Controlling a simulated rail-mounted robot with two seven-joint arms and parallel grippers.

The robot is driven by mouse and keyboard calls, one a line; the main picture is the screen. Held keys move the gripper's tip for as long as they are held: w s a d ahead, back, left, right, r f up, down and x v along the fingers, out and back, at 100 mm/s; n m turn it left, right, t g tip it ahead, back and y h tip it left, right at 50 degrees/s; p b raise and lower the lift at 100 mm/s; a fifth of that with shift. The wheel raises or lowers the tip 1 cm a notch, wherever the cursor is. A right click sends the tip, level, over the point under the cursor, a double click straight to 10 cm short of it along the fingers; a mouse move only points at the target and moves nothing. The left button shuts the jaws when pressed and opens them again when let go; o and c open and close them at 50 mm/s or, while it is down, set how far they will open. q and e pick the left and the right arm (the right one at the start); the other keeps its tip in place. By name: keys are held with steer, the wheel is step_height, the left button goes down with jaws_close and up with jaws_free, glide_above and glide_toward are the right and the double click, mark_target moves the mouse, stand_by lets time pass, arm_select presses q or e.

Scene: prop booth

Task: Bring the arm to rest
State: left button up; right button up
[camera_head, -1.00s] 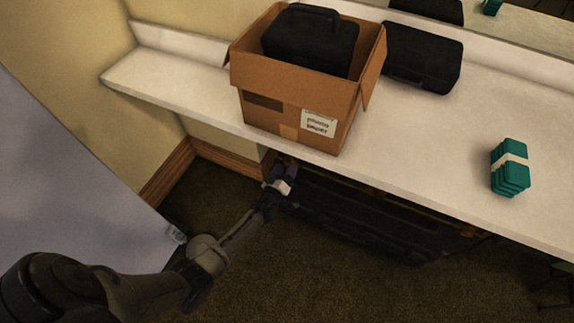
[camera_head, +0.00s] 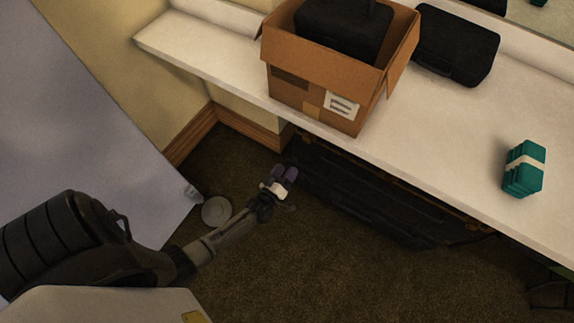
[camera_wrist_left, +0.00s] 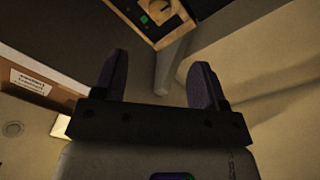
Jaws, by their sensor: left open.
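My left arm comes in from the lower left in the head view. Its gripper (camera_head: 285,174) is over the dark carpet, below the front edge of the white counter (camera_head: 205,66). In the left wrist view the two dark fingers of the left gripper (camera_wrist_left: 160,82) stand wide apart with nothing between them. My right gripper is not in either view.
A cardboard box (camera_head: 312,93) holding a black case (camera_head: 345,28) stands on the counter. Another black case (camera_head: 455,45) lies beside it. A banded teal stack (camera_head: 524,168) sits at the right. A dark bulky thing (camera_head: 370,195) is under the counter. Carpet (camera_head: 330,275) below is clear.

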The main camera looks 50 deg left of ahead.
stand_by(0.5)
arm_select(q)
steer(key=d+f+m+g+h, duration=0.4)
steer(key=d+m+g+h, duration=0.25)
steer(key=m+g, duration=0.2)
steer(key=s+d+r+m+g+y+p, duration=0.15)
steer(key=s+r+p, duration=0.5)
steer(key=r, duration=0.85)
steer(key=s+d+r+m+g+p, duration=0.25)
steer(key=s+r, duration=0.65)
steer(key=r, duration=0.5)
steer(key=s+r+g+p, duration=0.1)
steer(key=s+g+p, duration=0.1)
steer(key=s+p, duration=0.3)
steer(key=shift+s+a+r, duration=0.15)
steer(key=shift+s+r, duration=0.2)
steer(key=shift+s, duration=0.45)
step_height(320, 180, up, 37)
steer(key=p, duration=3.7)
steer(key=shift+w, duration=0.1)
